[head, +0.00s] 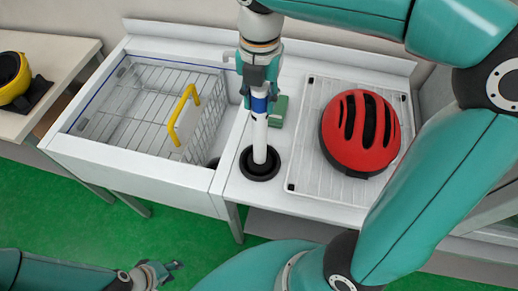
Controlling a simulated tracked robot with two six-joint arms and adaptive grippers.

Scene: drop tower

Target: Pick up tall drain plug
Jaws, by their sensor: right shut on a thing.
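The tall drain plug (260,142) is a white upright tube with a blue band near its top and a round black base. It is over the white counter strip just right of the sink basin. I cannot tell whether its base touches the counter. My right gripper (258,88) comes down from above and is shut on the plug's upper end, hiding its top. My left gripper (168,269) is low at the bottom left, over the green floor and well away from the plug. Its jaw opening is too small to tell.
A wire basket (211,118) with a yellow handle (184,114) fills much of the sink basin (125,166). A red helmet (360,132) sits on a white rack (306,176) at right. A green block (279,112) lies close behind the plug. A yellow-and-black object (14,78) is on the left table.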

